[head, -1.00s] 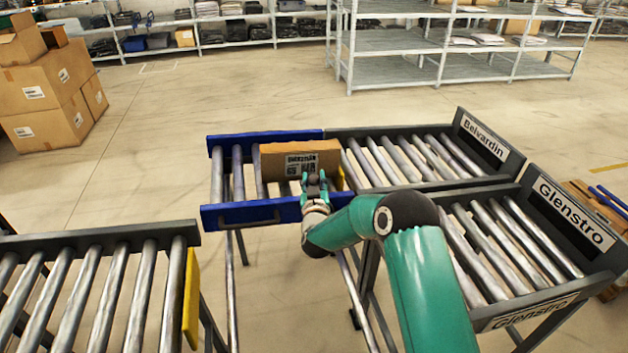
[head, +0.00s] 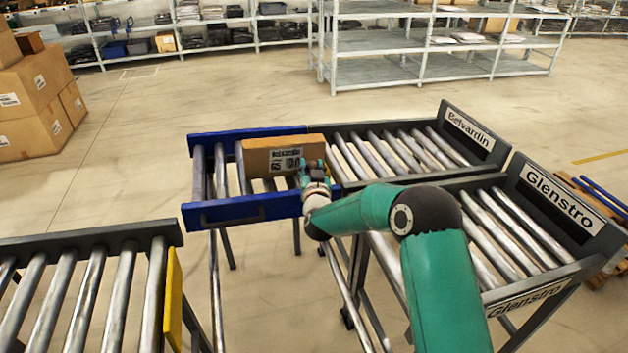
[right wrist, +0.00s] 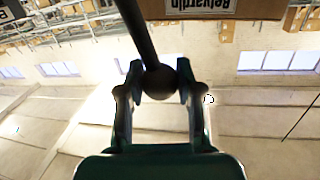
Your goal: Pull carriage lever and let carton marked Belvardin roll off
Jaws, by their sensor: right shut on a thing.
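The brown carton (head: 256,160) stands on the rollers of the blue-sided carriage (head: 235,212), at the end facing the Belvardin lane (head: 372,126). Its label shows in the head view but is too small to read there. In the right wrist view the carton (right wrist: 265,10) is at the top, with "Belvardin" upside down on its label. My right gripper (head: 313,167) is in front of the carton's right end. In the right wrist view my right gripper (right wrist: 159,76) is shut on the dark ball knob of the carriage lever (right wrist: 142,35). My left gripper is out of view.
The Belvardin lane's rollers are empty, with a name plate (head: 468,131) at the far end. The empty Glenstro lane (head: 500,228) lies in front of it. An empty roller conveyor (head: 95,240) with a yellow end plate (head: 173,300) is at the lower left.

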